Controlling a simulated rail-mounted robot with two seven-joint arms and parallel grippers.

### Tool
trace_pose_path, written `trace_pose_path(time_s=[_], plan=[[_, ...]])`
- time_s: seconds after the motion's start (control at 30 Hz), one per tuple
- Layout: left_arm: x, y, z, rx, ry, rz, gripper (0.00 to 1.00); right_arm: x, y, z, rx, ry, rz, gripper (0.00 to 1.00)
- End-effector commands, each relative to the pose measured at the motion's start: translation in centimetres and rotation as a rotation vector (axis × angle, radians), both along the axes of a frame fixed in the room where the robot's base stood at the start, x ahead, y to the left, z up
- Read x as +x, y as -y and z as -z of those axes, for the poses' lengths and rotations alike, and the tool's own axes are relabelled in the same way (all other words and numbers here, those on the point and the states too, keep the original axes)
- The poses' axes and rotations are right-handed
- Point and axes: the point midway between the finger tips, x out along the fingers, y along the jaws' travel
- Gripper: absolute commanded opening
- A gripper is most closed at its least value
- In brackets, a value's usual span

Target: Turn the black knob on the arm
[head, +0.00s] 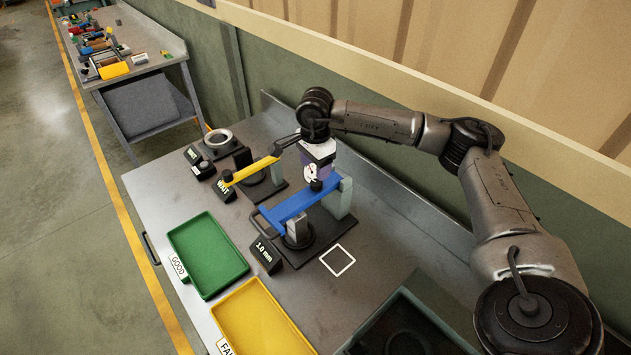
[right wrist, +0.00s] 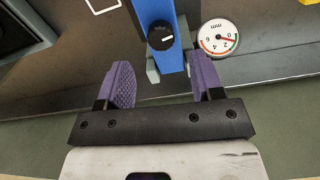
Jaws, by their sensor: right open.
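The black knob (head: 316,185) sits on top of the blue arm (head: 291,207) of a measuring stand, near the arm's far end. In the right wrist view the knob (right wrist: 160,36) is round with a white mark, on the blue arm (right wrist: 171,57). My right gripper (head: 319,163) is close to the knob in the head view. Its purple fingers are open with nothing between them, and in the wrist view the knob lies just beyond the gap between the fingertips (right wrist: 157,77). A white mm dial (right wrist: 219,38) is beside the blue arm. My left gripper is not in view.
A yellow arm (head: 250,170) on a second stand is close behind, with a ring fixture (head: 218,139) beyond. A green tray (head: 207,254) and a yellow tray (head: 262,318) lie in front. A white square outline (head: 337,260) marks bare table right of the stand.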

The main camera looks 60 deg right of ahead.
Motion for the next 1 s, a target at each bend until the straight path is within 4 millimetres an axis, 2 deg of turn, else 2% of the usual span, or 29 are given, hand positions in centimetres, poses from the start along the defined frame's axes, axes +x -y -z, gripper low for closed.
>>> trace_pose_path(time_s=[0.2, 0.4, 0.6, 0.87, 1.0], plan=[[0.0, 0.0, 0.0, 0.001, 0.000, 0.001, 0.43, -0.1, 0.0, 3.5, 0.000, -0.002, 0.000, 0.60], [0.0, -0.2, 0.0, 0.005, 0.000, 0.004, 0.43, 0.0, 0.0, 5.4, 0.002, 0.001, 0.000, 0.60], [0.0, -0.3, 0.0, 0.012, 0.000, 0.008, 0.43, 0.0, 0.0, 6.2, 0.001, -0.001, 0.000, 0.60], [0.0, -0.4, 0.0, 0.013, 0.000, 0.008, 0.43, 0.0, 0.0, 6.2, 0.001, 0.000, 0.000, 0.60], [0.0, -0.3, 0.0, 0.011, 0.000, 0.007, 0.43, 0.0, 0.0, 6.2, 0.001, 0.000, 0.000, 0.49]])
